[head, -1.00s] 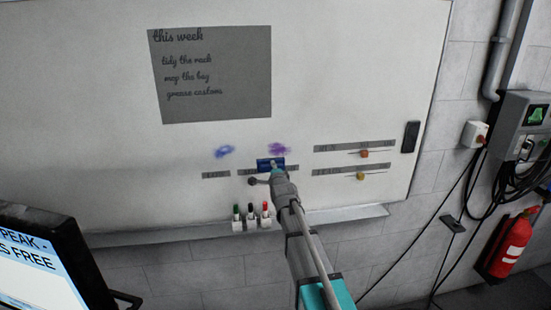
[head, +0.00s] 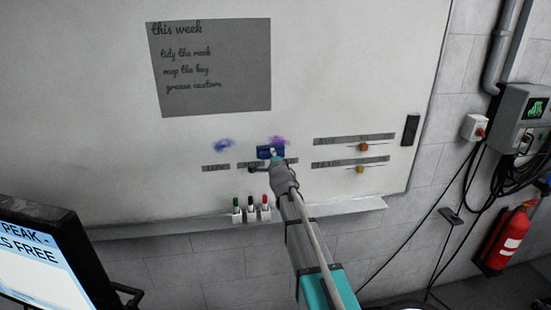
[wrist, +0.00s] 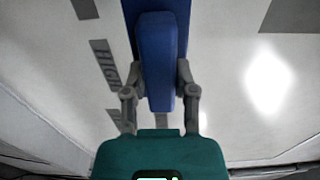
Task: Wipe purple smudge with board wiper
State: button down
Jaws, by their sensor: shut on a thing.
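The blue board wiper (head: 264,153) is in my gripper (head: 273,163), in front of the whiteboard (head: 350,90). The purple smudge (head: 279,140) shows just above the wiper's top edge, and its lower part looks covered by the wiper. I cannot tell whether the wiper touches the board. In the wrist view, my gripper (wrist: 158,85) has its fingers on both sides of the wiper's blue handle (wrist: 155,45). The purple smudge does not show in the wrist view.
A blue smudge (head: 223,146) lies left of the wiper. Several markers (head: 251,210) stand on the ledge (head: 330,208) below. A monitor (head: 40,255) stands at lower left.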

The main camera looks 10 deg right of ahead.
jog(key=shift+w, duration=2.15)
jog(key=shift+w, duration=0.95)
jog(key=shift+r+p, duration=0.3)
jog(key=shift+s, duration=0.1)
dwell(0.7)
jog(key=shift+s, duration=2.95)
jog(key=shift+s, duration=1.5)
